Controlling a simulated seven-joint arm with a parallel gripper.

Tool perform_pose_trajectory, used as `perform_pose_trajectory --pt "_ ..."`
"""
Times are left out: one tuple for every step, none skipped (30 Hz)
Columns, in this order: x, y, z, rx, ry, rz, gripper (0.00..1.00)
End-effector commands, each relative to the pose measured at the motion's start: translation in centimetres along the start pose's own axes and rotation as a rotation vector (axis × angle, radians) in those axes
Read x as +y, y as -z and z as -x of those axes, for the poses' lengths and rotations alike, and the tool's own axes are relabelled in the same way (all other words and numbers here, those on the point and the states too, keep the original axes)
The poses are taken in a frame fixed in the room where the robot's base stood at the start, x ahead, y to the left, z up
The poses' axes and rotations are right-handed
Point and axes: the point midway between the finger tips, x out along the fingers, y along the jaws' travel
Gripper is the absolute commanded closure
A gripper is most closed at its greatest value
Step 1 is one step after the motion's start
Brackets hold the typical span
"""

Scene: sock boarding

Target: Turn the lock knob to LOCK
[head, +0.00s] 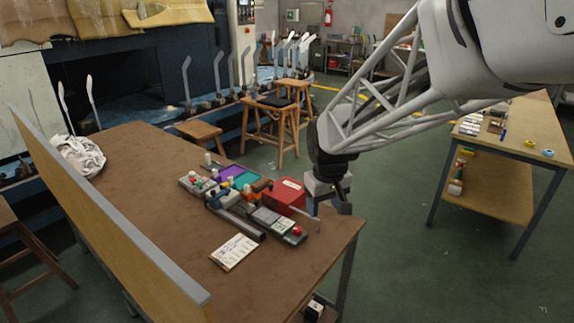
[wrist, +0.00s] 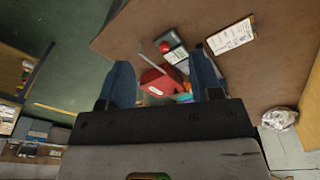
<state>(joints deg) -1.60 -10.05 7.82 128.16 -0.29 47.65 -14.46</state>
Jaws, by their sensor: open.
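My gripper (head: 329,208) is open and empty, above the right end of the brown table, beside a red box. In the wrist view its two blue-grey fingers (wrist: 160,62) are apart, with the red box (wrist: 162,82) and a grey unit with a red button (wrist: 165,47) showing between and beyond them. In the head view the red box (head: 287,194) and the grey unit (head: 283,225) stand at the right of a cluster of devices. Several small white and dark knobs or handles (head: 208,159) show in the cluster. I cannot tell which is the lock knob, nor read any LOCK marking.
A written card (head: 234,252) lies near the table's front edge. A crumpled white cloth (head: 78,156) is at the far left, by an upright board (head: 100,215). Purple and green trays (head: 232,175) are in the cluster. Bare brown tabletop (head: 150,200) lies left of it.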

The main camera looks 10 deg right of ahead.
Motion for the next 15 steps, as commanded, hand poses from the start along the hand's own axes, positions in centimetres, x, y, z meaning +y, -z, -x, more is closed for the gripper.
perform_pose_trajectory --pt "-0.04 -0.22 0.13 0.001 0.000 -0.003 0.41" --pt "-0.05 -0.33 0.18 0.001 -0.001 -0.004 0.41" --pt "-0.07 -0.44 0.23 0.002 -0.001 -0.006 0.41" --pt "-0.08 -0.51 0.26 0.002 -0.001 -0.007 0.41" --pt "-0.10 -0.56 0.29 0.002 -0.001 -0.008 0.41" --pt "-0.10 -0.62 0.31 0.002 -0.001 -0.008 0.41" --pt "-0.11 -0.64 0.33 0.002 -0.001 -0.009 0.41" --pt "-0.11 -0.66 0.34 0.002 -0.001 -0.009 0.41" --pt "-0.12 -0.67 0.34 0.002 -0.001 -0.009 0.41" --pt "-0.12 -0.67 0.35 0.002 -0.001 -0.009 0.41" --pt "-0.12 -0.67 0.35 0.002 -0.001 -0.009 0.41" --pt "-0.12 -0.67 0.35 0.002 -0.001 -0.009 0.41" --pt "-0.12 -0.66 0.35 0.002 -0.001 -0.009 0.41" --pt "-0.12 -0.67 0.35 0.002 -0.001 -0.009 0.41" --pt "-0.12 -0.66 0.35 0.002 -0.001 -0.009 0.41"
